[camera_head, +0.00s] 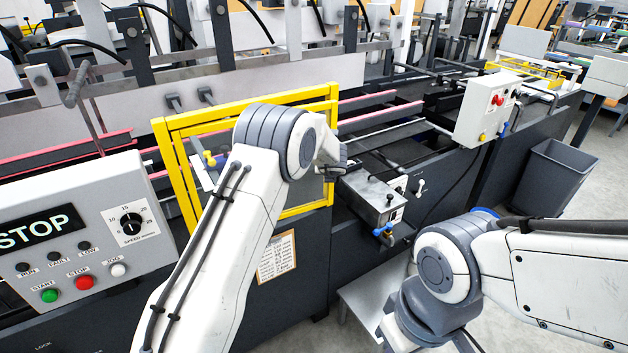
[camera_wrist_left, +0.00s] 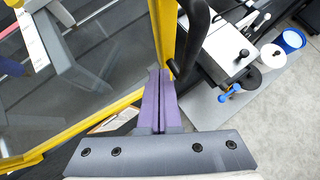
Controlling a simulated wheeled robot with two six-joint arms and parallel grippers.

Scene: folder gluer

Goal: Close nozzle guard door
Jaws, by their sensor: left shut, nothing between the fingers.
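The nozzle guard door is a yellow frame (camera_head: 255,98) with a clear panel, in the middle of the head view. Two yellow bars run along its top and left sides; I cannot tell whether it is fully shut. In the left wrist view its yellow edge (camera_wrist_left: 166,28) runs down to my left gripper (camera_wrist_left: 159,74). The purple fingers are shut and empty, at or very near this edge. A black curved handle (camera_wrist_left: 196,35) stands just right of them; contact is unclear. In the head view my left arm hides part of the door. My right gripper is out of the picture.
A grey control panel with a STOP display (camera_head: 38,229) stands at the left. Right of the door are a metal box with a blue valve (camera_head: 383,231) and a white button box (camera_head: 486,108). A dark bin (camera_head: 556,175) stands on the floor at right.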

